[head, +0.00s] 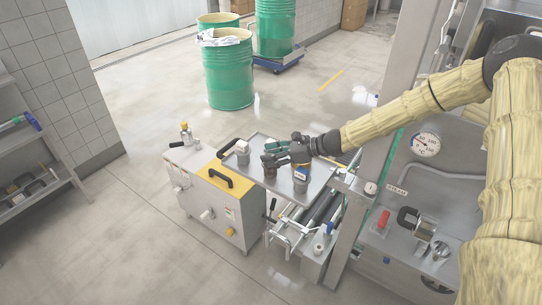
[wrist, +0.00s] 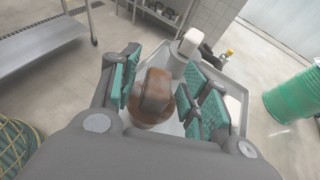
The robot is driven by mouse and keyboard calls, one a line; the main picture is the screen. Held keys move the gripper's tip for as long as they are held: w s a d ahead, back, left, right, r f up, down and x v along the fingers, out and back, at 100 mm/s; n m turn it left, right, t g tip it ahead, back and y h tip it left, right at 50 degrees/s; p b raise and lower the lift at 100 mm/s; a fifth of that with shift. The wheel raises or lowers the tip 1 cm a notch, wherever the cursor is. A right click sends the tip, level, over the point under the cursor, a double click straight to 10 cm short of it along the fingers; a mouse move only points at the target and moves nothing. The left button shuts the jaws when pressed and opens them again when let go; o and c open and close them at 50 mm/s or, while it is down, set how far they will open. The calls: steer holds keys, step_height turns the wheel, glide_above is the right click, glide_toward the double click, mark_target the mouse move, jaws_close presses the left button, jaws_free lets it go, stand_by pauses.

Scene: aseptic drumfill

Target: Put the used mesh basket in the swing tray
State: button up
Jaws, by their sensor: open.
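My gripper (wrist: 165,90) is open, with its green-padded fingers on either side of a brown-stained round piece with an upright block-like grip (wrist: 152,88). This looks like the used mesh basket, though its mesh cannot be made out. It is over or on the grey metal swing tray (wrist: 234,72); I cannot tell if it touches the tray. In the head view my gripper (head: 268,155) is above the swing tray (head: 319,178), and the brown piece (head: 270,172) shows just below the fingers. Finger contact with it cannot be told.
A yellow-topped cabinet (head: 215,185) adjoins the tray. A steel post (head: 375,140) stands to the right. Green drums (head: 229,75) stand behind.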

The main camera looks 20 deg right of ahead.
steer(key=b+v, duration=0.3)
steer(key=v, duration=0.8)
steer(key=shift+s+d, duration=0.3)
steer(key=shift+r, duration=0.1)
